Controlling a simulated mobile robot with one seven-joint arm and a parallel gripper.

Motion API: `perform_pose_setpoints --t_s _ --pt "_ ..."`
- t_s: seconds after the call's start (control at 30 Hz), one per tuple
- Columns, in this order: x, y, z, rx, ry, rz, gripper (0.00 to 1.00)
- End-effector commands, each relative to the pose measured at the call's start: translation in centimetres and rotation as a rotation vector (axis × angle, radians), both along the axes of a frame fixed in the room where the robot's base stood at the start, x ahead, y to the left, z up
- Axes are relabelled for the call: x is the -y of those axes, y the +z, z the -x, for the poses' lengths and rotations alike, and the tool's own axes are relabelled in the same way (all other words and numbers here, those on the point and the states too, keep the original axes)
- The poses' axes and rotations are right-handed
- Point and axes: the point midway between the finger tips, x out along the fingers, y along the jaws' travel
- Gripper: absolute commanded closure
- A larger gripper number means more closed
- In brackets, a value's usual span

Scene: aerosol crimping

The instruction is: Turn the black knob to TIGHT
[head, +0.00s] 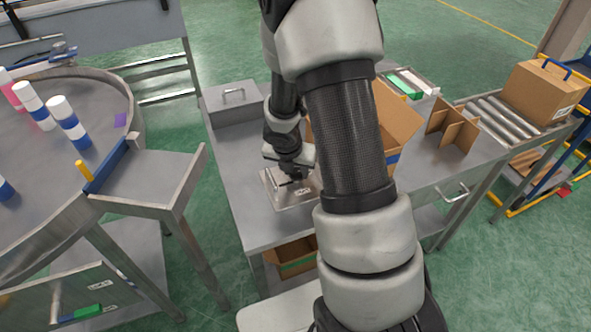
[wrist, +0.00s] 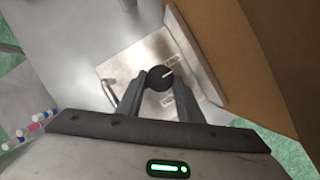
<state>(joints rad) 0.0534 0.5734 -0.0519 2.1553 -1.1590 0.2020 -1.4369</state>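The black knob (wrist: 158,79) is round with a pale pointer line and sits on a metal plate (wrist: 118,64). In the wrist view the pointer aims to the upper right. Small labels lie on the plate beside the knob, too small to read. My gripper (wrist: 159,82) is at the knob, with one finger on each side of it. The fingers look close to or touching its sides; I cannot tell if they press on it. In the head view my gripper (head: 291,180) is over the plate (head: 283,198), and the knob is hidden there.
An open cardboard box (head: 400,118) stands right beside the plate, and its wall (wrist: 245,60) is close in the wrist view. A grey lidded box (head: 228,103) is behind. A round table with spray cans (head: 70,125) is at left. The bench front is clear.

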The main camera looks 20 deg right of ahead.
Motion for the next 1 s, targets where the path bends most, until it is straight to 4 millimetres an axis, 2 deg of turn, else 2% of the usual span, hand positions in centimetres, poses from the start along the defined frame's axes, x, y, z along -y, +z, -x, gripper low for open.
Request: perform_pose_setpoints --t_s 0.1,0.47,1.0 --pt "-0.01 0.01 0.00 0.000 0.000 0.000 0.89" --pt "-0.11 0.12 -0.11 0.000 -0.071 0.000 0.89" --pt "-0.45 0.17 -0.54 -0.001 -0.528 0.000 0.89"
